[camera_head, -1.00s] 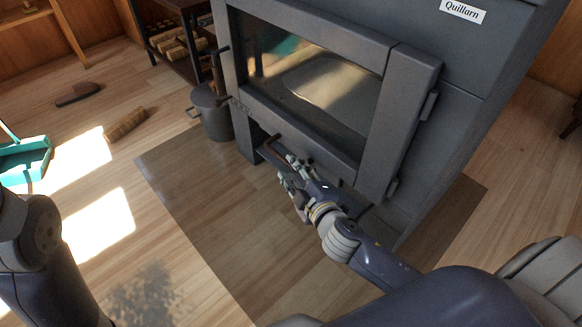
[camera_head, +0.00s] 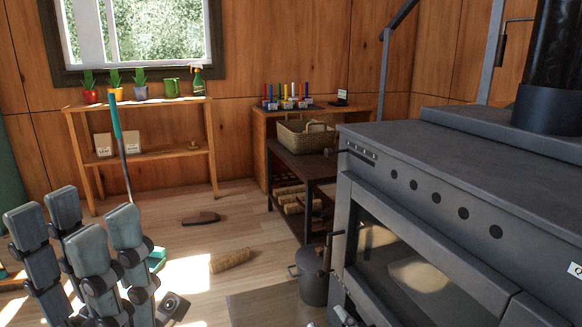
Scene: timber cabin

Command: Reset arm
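My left gripper (camera_head: 75,228) is raised at the lower left, with its grey jointed fingers pointing up. The fingers stand apart with nothing held between them. It is well clear of the stove. A small grey piece (camera_head: 345,316) at the bottom edge, in front of the stove, looks like part of my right gripper. Too little of it shows to tell whether it is open or shut.
A dark stove (camera_head: 440,190) fills the right side. A metal bucket (camera_head: 313,284) stands beside it. A log (camera_head: 231,260) and a dark brush-like object (camera_head: 201,219) lie on the floor. A wooden shelf (camera_head: 170,152) with pots stands under the window. A wicker basket (camera_head: 299,133) sits on a rack.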

